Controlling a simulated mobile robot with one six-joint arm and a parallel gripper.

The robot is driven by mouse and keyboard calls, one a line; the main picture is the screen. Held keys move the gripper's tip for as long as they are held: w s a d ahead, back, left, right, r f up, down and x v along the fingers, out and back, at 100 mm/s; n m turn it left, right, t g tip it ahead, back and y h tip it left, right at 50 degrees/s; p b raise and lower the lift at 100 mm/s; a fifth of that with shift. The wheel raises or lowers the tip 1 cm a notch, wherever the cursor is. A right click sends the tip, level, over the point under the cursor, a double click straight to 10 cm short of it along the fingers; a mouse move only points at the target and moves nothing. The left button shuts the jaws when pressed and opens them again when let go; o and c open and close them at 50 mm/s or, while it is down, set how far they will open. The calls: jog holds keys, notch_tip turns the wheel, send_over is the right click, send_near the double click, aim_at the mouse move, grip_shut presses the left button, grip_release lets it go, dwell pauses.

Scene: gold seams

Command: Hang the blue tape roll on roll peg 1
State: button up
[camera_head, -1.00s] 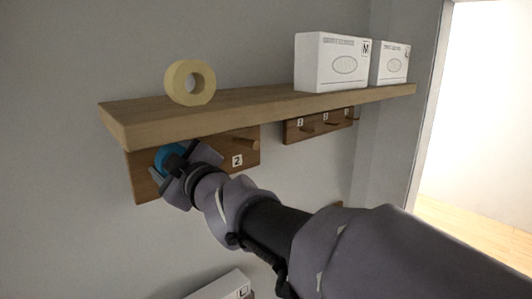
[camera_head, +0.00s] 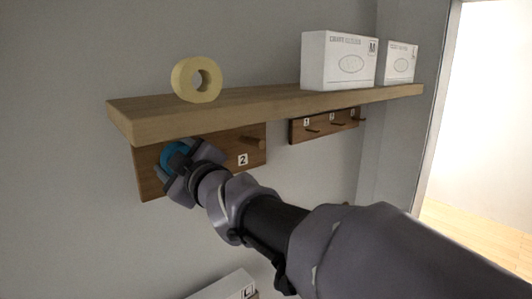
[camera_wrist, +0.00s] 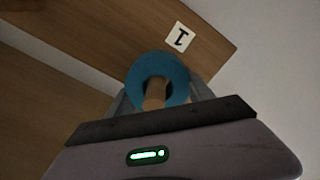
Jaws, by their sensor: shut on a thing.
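The blue tape roll (camera_head: 173,154) is in my gripper (camera_head: 190,163), in front of the left part of the wooden peg board (camera_head: 150,186) under the shelf. In the wrist view the blue roll (camera_wrist: 178,68) sits between the two grey fingers of my gripper (camera_wrist: 160,88), which is shut on it. A wooden peg, roll peg 1 (camera_wrist: 154,93), shows through the roll's hole, with its end toward the camera, so the roll appears to be around it. The label 1 (camera_wrist: 181,38) is upside down on the board beside the roll. In the head view my gripper hides this peg and label.
Peg 2 (camera_head: 253,142) is bare, to the right on the same board. The shelf (camera_head: 250,105) runs close above my gripper, with a yellow tape roll (camera_head: 182,82) and white boxes (camera_head: 338,62) on it. A smaller peg board (camera_head: 318,127) hangs farther right.

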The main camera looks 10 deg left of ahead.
dwell(0.3)
jog(key=o, duration=1.5)
jog(key=shift+w, duration=0.1)
